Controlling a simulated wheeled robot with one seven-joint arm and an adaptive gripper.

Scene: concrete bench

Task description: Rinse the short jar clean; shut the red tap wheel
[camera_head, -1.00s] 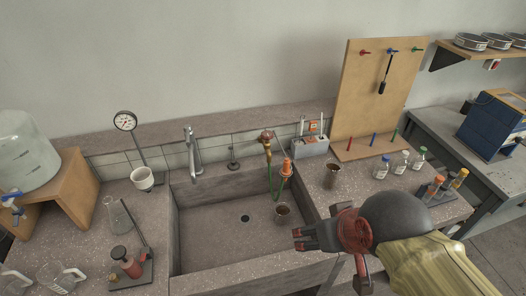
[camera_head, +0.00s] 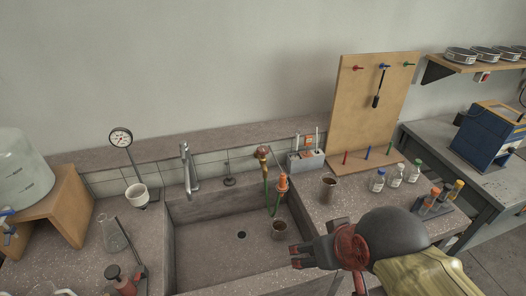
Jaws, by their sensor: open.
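A short dark jar (camera_head: 279,230) stands upright in the sink (camera_head: 205,245), near its right wall. A taller, similar jar (camera_head: 328,187) stands on the counter right of the sink. A brass tap with a reddish wheel (camera_head: 264,150) rises behind the sink; a green hose hangs from it, with an orange fitting (camera_head: 282,184) beside it. I cannot tell whether the wheel is open or shut, and no water stream is visible. My gripper (camera_head: 296,256) is open and empty, pointing left over the sink's right front edge, just right of and in front of the short jar, apart from it in the picture.
A grey swan-neck tap (camera_head: 188,165) stands behind the sink. Left are a dial gauge stand (camera_head: 121,138), a white cup (camera_head: 137,193) and a glass flask (camera_head: 113,236). Right are small bottles (camera_head: 396,175), a vial rack (camera_head: 437,205) and a pegboard (camera_head: 370,105).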

